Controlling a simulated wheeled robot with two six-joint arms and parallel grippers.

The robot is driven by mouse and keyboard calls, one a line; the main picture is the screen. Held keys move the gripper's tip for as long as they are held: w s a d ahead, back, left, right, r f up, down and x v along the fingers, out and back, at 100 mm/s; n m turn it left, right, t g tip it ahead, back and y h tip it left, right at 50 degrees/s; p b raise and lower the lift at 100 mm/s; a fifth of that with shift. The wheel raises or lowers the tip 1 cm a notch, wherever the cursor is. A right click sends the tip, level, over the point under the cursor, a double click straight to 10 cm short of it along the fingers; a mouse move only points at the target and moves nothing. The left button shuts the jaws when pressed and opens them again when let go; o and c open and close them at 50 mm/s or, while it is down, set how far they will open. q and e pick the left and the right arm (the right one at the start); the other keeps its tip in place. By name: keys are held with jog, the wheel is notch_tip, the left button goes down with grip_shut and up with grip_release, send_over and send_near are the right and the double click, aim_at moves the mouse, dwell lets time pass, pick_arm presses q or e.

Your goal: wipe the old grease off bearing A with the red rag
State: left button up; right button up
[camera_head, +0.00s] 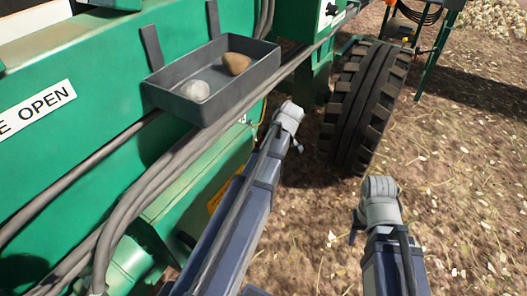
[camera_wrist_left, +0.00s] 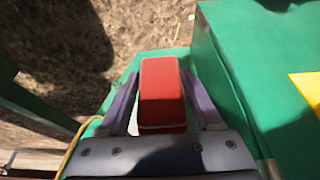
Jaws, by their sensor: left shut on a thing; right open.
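In the left wrist view, my left gripper (camera_wrist_left: 162,112) is shut on the red rag (camera_wrist_left: 161,88), which looks like a compact red block between the two fingers. Green machine metal lies close behind and beside it. In the head view, my left arm (camera_head: 245,205) reaches up beside the green machine, and its gripper and the rag cannot be made out. My right gripper (camera_head: 380,203) is at the light grey end of the right arm, over the ground and empty; its fingers are hard to make out. I cannot pick out bearing A or its grease in either view.
A dark tray (camera_head: 229,96) on the green machine (camera_head: 75,115) holds a brown lump (camera_head: 237,63) and a whitish lump (camera_head: 195,90). Thick hoses (camera_head: 150,190) run below it. A large tyre (camera_head: 367,105) stands beyond my arms. The straw-covered ground at right is open.

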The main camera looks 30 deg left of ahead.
pick_arm(q)
jog(key=shift+d, duration=0.1)
jog(key=d, duration=0.2)
jog(key=shift+s+d, duration=0.1)
jog(key=shift+d, duration=0.3)
